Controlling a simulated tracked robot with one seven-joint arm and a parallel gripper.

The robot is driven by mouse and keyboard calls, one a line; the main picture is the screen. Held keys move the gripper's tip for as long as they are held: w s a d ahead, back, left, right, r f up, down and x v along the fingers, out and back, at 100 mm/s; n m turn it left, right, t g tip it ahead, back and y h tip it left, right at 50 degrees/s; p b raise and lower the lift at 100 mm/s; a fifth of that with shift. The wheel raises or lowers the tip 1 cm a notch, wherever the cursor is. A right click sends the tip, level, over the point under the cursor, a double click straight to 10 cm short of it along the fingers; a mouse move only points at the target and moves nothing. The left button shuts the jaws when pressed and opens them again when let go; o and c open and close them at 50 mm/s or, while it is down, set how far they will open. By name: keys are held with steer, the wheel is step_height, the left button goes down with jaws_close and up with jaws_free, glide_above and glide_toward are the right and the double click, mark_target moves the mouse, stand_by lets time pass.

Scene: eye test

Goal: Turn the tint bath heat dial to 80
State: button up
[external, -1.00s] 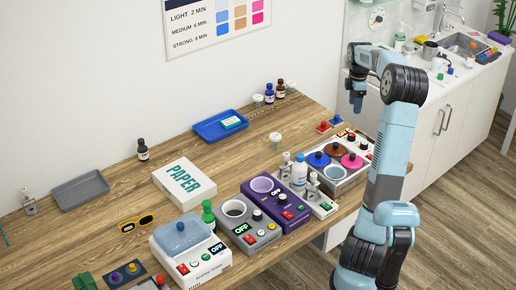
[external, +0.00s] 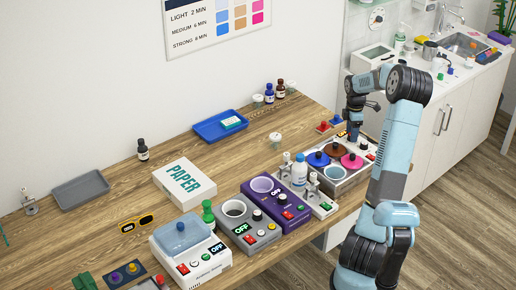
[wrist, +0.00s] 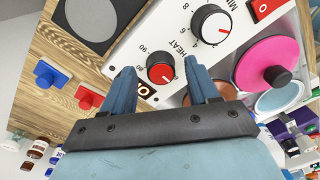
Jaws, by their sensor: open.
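The tint bath (external: 341,186) is a pale box with coloured lids near the table's right end. Its heat dial (wrist: 161,73) is a black knob with a red top, beside the printed word HEAT in the wrist view. Figures that look like 80 and 90 show by its rim; I cannot read its setting. My gripper (wrist: 160,67) is open, with one blue finger on each side of the dial in that view. I cannot tell whether the fingers touch it. In the external view my gripper (external: 354,136) is low over the bath's far end, hiding the dial.
A second black knob with a white top (wrist: 211,25) and a red switch (wrist: 265,8) share the panel. A pink lid (wrist: 265,62) lies to their right. Blue (wrist: 50,75) and red (wrist: 89,97) pieces lie on the wood at left. A purple unit (external: 270,200) stands nearby.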

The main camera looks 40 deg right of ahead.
steer(key=shift+f, duration=0.3)
steer(key=shift+c, duration=0.2)
steer(key=c, duration=1)
